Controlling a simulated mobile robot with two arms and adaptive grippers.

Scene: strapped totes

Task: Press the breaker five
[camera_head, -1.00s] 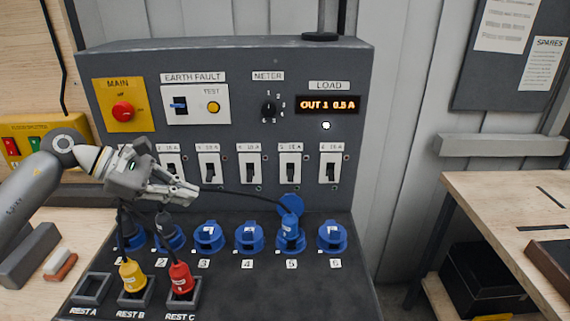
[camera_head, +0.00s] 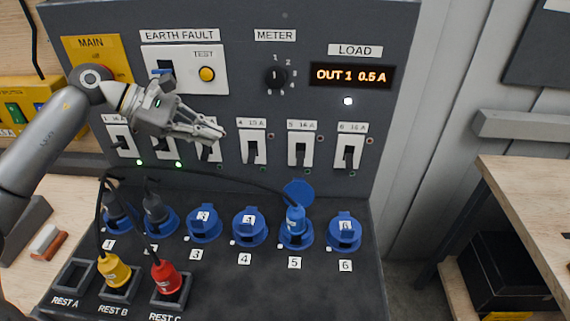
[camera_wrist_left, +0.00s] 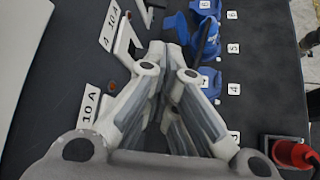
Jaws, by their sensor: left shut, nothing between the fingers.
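Breaker five (camera_head: 300,150) is a white plate with a dark toggle, in the breaker row on the grey panel, between breaker four (camera_head: 252,148) and breaker six (camera_head: 349,153). Its lever seems to point down. My left gripper (camera_head: 218,132) is shut and empty in front of breaker three, left of breaker five and apart from it. In the left wrist view, the closed fingers (camera_wrist_left: 170,50) point past the breaker four plate (camera_wrist_left: 124,38). Breaker five cannot be made out there. My right gripper is not in view.
The load display (camera_head: 351,75) reads OUT 1 0.5 A. A blue plug (camera_head: 295,220) sits in socket five, its dark cable running left below the breakers. Yellow (camera_head: 115,271) and red (camera_head: 166,277) plugs stand in rests B and C. The space before breakers four to six is clear.

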